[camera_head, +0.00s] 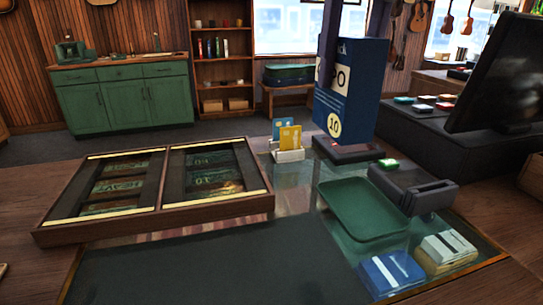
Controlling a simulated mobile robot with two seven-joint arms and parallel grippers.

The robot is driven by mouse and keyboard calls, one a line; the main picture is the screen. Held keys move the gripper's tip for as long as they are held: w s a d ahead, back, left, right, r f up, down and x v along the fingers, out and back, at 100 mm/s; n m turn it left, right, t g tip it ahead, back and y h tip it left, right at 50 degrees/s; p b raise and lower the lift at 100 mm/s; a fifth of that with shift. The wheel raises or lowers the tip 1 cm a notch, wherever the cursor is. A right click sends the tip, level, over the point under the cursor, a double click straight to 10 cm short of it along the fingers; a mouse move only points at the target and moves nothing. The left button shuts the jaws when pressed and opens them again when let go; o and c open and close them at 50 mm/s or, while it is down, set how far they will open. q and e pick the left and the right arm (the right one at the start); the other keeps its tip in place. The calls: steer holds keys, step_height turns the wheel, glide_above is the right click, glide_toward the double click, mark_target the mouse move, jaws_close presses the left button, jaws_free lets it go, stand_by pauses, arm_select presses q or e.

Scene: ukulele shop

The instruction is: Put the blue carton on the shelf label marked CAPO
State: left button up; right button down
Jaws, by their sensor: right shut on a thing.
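The blue carton (351,101) is upright at the upper centre right, with a cream patch, partly hidden lettering ending in "O", and a yellow disc reading "10". My right gripper (330,50) shows as dark purple parts at the carton's top and is shut on it. Part of the carton's face is hidden behind a finger. The carton's lower edge appears just over a black block (346,151); I cannot tell whether they touch. My left gripper is not in view. I see no label that I can read as the shelf label marked CAPO.
A wooden divided tray (155,212) holding banknotes, a card holder (290,156), a green tray (362,209) and a black device (413,187) occupy the counter. A blue box (391,272) and a cream box (446,250) are at the front right. A dark monitor (497,75) stands right.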

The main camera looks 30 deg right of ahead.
step_height(320, 180, down, 19)
steer(key=shift+r, duration=0.15)
steer(key=shift+f, duration=0.2)
steer(key=shift+c, duration=1.1)
jaws_free()
